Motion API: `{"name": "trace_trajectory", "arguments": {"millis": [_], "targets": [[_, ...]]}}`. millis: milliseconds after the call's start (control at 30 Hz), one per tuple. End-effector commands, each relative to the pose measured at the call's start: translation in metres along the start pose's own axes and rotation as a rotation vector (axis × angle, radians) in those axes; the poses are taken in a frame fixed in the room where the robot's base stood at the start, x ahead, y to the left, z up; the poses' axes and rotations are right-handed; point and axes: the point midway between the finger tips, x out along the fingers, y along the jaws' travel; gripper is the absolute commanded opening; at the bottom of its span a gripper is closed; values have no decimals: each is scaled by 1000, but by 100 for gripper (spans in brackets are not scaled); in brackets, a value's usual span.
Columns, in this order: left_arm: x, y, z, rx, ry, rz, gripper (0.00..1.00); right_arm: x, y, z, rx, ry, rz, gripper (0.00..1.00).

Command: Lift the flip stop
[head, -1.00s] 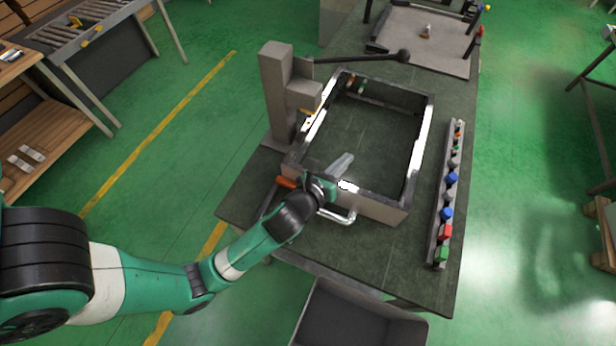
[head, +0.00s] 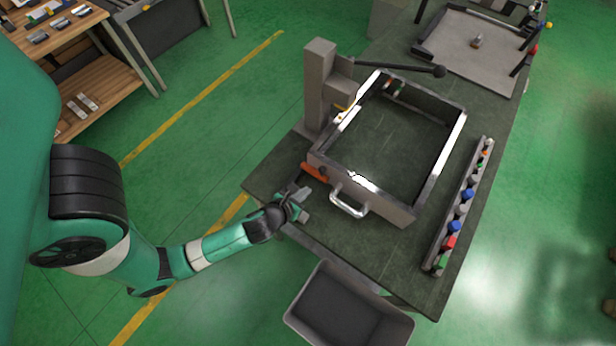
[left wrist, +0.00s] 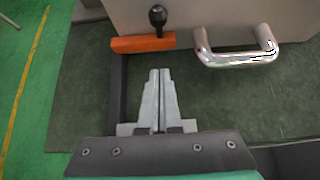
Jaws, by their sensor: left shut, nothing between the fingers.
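The flip stop appears to be the orange bar (head: 314,171) at the near left corner of the metal frame box. In the left wrist view the orange bar (left wrist: 142,43) lies level, with a black knob (left wrist: 157,17) above it and a dark arm (left wrist: 118,90) running toward me from its left end. My left gripper (head: 303,194) is in front of the box, near the orange bar. In the left wrist view its fingers (left wrist: 160,72) are together and empty, just short of the orange bar and right of the dark arm. My right gripper is not in view.
A metal handle (head: 348,204) sticks out from the front of the frame box (head: 390,205), to the right of the orange bar. A grey post (head: 319,85) stands behind left. A rail of coloured knobs (head: 461,210) lies right. A grey bin (head: 349,309) is below the table.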

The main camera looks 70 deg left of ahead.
Motion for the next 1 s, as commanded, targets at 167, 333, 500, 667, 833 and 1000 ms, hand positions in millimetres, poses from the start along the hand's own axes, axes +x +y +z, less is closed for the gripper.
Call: {"name": "trace_trajectory", "arguments": {"millis": [167,333,500,667,833,1000], "targets": [[36,1,-1,-3,-2,3,0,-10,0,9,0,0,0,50],[67,1,-2,-2,-1,2,0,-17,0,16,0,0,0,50],[83,0,0,0,-1,0,0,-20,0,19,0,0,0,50],[86,0,0,0,-1,0,0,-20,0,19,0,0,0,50],[85,0,0,0,-1,0,0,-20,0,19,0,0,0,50],[83,-2,0,-13,0,-11,0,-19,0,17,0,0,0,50]]}}
